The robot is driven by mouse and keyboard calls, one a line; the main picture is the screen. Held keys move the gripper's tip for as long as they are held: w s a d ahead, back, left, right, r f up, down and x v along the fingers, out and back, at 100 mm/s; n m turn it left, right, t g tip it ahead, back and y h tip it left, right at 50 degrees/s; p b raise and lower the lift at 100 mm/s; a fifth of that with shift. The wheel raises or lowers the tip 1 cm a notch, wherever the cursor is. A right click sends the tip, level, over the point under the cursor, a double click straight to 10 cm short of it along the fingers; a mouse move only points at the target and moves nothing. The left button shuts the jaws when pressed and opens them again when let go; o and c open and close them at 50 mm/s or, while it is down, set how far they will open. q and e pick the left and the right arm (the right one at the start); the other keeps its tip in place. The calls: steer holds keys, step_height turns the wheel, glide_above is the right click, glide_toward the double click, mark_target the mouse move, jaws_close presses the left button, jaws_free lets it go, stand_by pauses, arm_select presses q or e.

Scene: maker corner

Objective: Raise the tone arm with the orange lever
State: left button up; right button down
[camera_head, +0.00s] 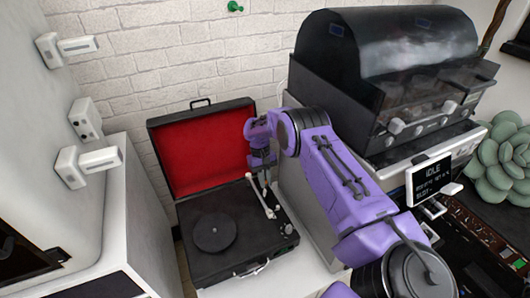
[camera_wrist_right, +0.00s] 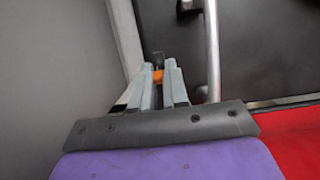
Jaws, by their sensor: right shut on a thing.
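The record player (camera_head: 238,232) is an open black case with a red-lined lid (camera_head: 202,148) and a dark round platter (camera_head: 214,232). Its pale tone arm (camera_head: 259,196) runs along the right side of the deck. In the right wrist view the tone arm (camera_wrist_right: 212,50) is a silver rod just right of the fingers. My right gripper (camera_head: 264,181) reaches down over the back right of the deck. In the wrist view its fingers (camera_wrist_right: 158,82) are shut on the small orange lever (camera_wrist_right: 158,76), mostly hidden between them. My left gripper is out of view.
A large black machine with a domed cover (camera_head: 390,45) stands right of the player, with a small display (camera_head: 430,180) in front. A white cabinet (camera_head: 128,215) stands at the left. A brick wall (camera_head: 190,60) is close behind the lid.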

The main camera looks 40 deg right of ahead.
steer(key=c, duration=1.4)
jaws_free()
steer(key=shift+r, duration=0.45)
steer(key=r, duration=0.3)
steer(key=shift+s+a+r, duration=0.15)
steer(key=shift+a+r, duration=0.1)
steer(key=shift+a, duration=0.05)
steer(key=s+a+r+p, duration=0.1)
steer(key=s+a+r, duration=0.7)
steer(key=s, duration=0.2)
steer(key=shift+s+a+r+p, duration=0.15)
steer(key=shift+s+r+p, duration=0.1)
steer(key=shift+r+p, duration=0.05)
